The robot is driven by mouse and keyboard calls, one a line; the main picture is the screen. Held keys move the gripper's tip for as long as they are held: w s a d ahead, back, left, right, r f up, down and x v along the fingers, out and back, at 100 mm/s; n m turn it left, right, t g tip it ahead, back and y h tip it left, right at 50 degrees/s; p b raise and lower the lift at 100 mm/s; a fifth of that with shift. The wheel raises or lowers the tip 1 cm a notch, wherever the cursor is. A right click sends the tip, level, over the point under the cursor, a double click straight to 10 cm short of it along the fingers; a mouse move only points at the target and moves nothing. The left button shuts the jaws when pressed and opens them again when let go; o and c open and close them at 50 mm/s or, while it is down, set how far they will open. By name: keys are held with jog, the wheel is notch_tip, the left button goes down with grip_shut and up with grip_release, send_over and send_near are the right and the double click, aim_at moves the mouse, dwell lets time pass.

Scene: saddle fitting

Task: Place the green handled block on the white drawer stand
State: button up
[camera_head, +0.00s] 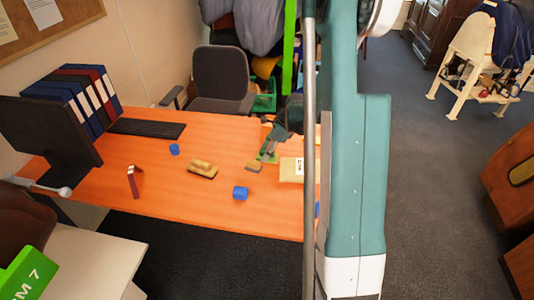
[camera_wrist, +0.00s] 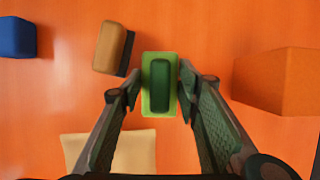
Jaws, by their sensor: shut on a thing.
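The green handled block (camera_wrist: 160,95) has a light green base and a darker raised handle. It sits between the fingertips of my gripper (camera_wrist: 159,88), which is shut on it. In the head view my gripper (camera_head: 270,146) is over the right part of the orange desk, with the green block (camera_head: 267,157) at its tips. I cannot tell whether the block is clear of the desk. A cream box (camera_head: 288,171) with a whitish marked patch stands close by to the right, and its top shows in the wrist view (camera_wrist: 125,152). I cannot tell if this is the white drawer stand.
A brown block with a dark base (camera_wrist: 111,45) lies close to the gripper. A blue cylinder (camera_head: 241,193), a tan-topped block (camera_head: 203,170) and another blue piece (camera_head: 174,149) lie farther left. An orange-brown box (camera_wrist: 280,80) stands opposite. Open desk lies between them.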

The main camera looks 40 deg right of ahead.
jog(key=o, duration=0.9)
jog(key=p+v, duration=0.2)
jog(key=v, duration=1)
jog(key=shift+r, duration=0.1)
